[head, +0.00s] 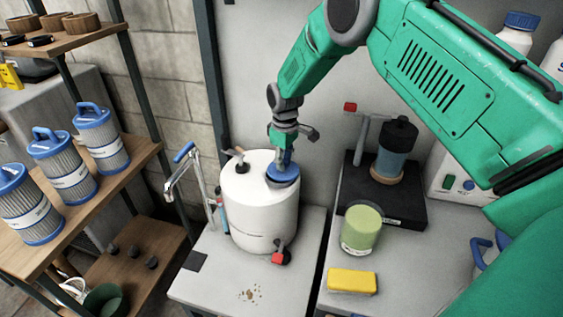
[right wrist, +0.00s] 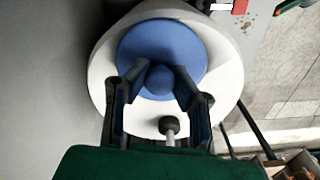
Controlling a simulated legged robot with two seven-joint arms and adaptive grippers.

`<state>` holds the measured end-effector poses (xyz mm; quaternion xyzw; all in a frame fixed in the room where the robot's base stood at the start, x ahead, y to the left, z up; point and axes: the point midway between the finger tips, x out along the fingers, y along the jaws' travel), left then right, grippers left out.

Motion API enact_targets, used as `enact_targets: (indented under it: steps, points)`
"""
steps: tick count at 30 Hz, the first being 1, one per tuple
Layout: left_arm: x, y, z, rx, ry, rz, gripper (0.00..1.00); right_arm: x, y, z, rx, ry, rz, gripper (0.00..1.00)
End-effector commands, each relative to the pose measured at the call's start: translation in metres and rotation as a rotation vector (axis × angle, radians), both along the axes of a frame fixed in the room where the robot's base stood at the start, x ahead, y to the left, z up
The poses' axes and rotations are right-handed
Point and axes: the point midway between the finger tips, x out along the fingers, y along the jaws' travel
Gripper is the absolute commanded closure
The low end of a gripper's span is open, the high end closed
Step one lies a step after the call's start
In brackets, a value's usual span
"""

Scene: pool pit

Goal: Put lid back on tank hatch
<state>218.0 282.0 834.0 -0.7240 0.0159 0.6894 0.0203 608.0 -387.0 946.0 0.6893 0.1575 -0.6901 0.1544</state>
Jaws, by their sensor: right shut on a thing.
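The white tank (head: 262,215) stands upright on a grey bench. The blue lid (head: 284,178) is at the right part of the tank's top, and it also shows in the right wrist view (right wrist: 160,45) as a round disc with a knob. My right gripper (head: 285,158) comes down from above and is shut on the lid's knob, as the right wrist view shows (right wrist: 160,82). The lid covers the hatch area, so the hatch opening is hidden. I cannot tell whether the lid is fully seated. My left gripper is not in view.
A small dark valve (head: 241,166) rises from the tank top beside the lid. A red-handled tap (head: 279,257) sticks out at its front. A metal faucet (head: 185,165) stands left. A green jar (head: 361,229) and yellow sponge (head: 351,281) sit right. Filters fill the left shelf.

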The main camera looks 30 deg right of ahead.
Motion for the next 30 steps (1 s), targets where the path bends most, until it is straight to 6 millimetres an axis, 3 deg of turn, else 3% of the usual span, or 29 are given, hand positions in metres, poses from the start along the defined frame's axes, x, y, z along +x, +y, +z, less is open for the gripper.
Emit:
enact_targets:
  steps: [13,30]
  points:
    - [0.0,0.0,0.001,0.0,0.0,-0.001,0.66,0.0,0.011,0.001,-0.004,-0.001,0.002,1.0]
    - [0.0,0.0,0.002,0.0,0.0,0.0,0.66,0.0,0.011,-0.001,-0.002,-0.001,0.001,1.0]
